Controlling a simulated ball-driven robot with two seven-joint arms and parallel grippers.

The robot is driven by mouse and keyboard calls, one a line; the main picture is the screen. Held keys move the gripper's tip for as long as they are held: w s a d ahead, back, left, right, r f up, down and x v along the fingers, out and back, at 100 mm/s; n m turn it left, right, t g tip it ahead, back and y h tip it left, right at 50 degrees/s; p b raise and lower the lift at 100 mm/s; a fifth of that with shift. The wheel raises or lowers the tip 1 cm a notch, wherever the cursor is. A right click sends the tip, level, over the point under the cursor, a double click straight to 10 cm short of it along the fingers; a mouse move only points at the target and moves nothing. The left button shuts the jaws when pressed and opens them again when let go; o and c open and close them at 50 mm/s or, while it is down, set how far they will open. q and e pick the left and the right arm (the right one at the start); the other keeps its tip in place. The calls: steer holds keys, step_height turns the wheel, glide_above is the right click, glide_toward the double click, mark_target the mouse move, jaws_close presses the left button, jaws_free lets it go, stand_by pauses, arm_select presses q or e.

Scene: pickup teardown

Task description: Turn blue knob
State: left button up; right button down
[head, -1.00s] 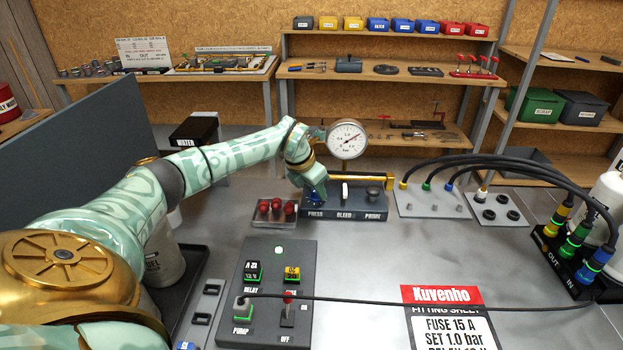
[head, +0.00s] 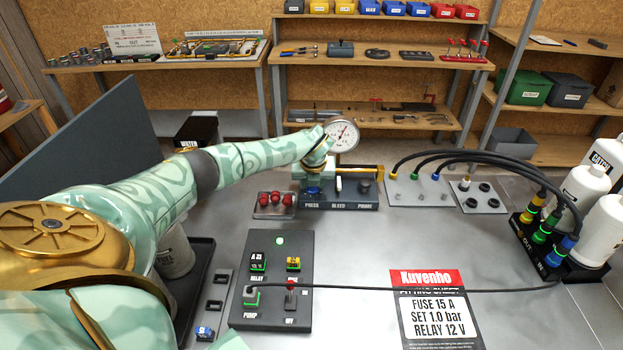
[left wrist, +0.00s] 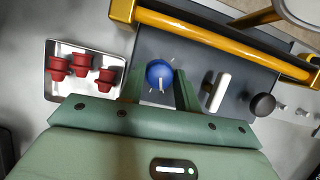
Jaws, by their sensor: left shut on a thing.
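The blue knob (left wrist: 159,73) sits on the dark panel (left wrist: 200,45) marked PRESS, BLEED and PRIME. In the left wrist view its white pointer line shows on its near side. My left gripper (left wrist: 160,88) is shut on the knob, with one finger on each side of it. In the head view the gripper (head: 313,190) hides most of the knob at the panel's left end. The round gauge (head: 342,134) stands behind the panel, its red needle pointing to the upper right. My right gripper is not in view.
A tray with red caps (head: 275,204) lies just left of the panel. A yellow pipe (left wrist: 190,30) runs along its back. A white lever (left wrist: 219,91) and a black knob (left wrist: 263,104) stand right of the blue knob. A control box (head: 268,300) lies in front.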

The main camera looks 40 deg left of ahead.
arm_select(q)
steer(key=shift+n, duration=0.5)
steer(key=o, duration=1)
steer(key=shift+c, duration=0.2)
steer(key=shift+d+r+p, duration=0.1)
steer(key=shift+r+p, duration=0.25)
steer(key=p+v, duration=0.3)
steer(key=v, duration=1.2)
steer(key=shift+w+d+r+g, duration=0.2)
steer(key=shift+d+r+g, duration=0.05)
steer(key=shift+g, duration=0.05)
